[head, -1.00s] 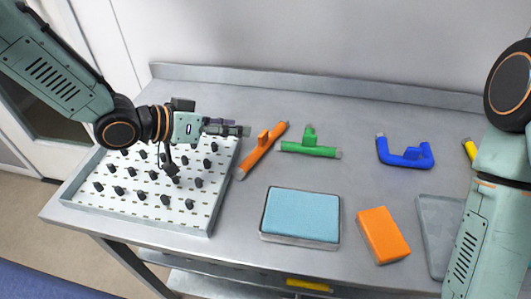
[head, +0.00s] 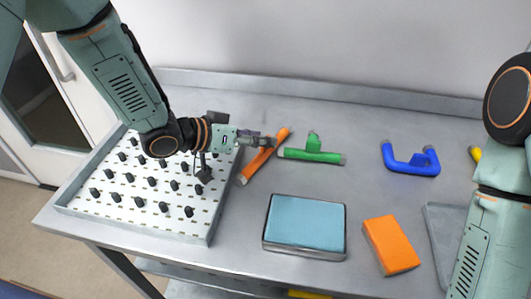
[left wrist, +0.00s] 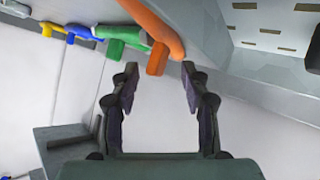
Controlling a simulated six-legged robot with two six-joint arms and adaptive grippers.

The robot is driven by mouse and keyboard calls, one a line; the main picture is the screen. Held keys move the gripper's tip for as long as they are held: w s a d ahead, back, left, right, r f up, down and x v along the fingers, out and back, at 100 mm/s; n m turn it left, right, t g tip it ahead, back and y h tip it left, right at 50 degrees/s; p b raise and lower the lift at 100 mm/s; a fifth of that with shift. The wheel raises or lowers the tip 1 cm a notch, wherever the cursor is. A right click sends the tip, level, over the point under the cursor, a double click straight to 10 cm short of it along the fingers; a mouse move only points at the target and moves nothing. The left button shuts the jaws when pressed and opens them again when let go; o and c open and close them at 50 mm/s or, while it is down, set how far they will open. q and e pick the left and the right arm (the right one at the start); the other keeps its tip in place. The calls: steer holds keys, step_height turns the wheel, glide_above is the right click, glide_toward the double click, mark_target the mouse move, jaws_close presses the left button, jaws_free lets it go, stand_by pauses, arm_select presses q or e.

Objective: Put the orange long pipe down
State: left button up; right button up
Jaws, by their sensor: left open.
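The orange long pipe (head: 252,169) lies on the grey table, slanted, just right of the white peg board. Its short side branch is largely hidden by my left gripper in the head view. My left gripper (head: 268,141) is open and overlaps the pipe's upper part in that view. In the left wrist view, the pipe (left wrist: 152,22) crosses the top beyond the fingertips, its branch pointing toward the gap between the open fingers (left wrist: 160,80). Nothing is held between them. My right arm shows at the right edge, its gripper out of view.
The peg board (head: 130,205) with several black pegs stands at left. A green pipe (head: 313,155) lies close right of the orange one, with a blue pipe (head: 410,167) farther right. A blue-topped tray (head: 304,222) and an orange block (head: 390,245) lie in front.

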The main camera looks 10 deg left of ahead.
arm_select(q)
steer(key=shift+d, duration=0.4)
steer(key=shift+s+a+r, duration=0.1)
steer(key=shift+s+a, duration=0.05)
steer(key=shift+a, duration=0.05)
steer(key=shift+c, duration=0.8)
steer(key=shift+w, duration=0.25)
steer(key=c, duration=0.3)
steer(key=shift+s, duration=0.15)
jaws_close()
steer(key=shift+d, duration=0.1)
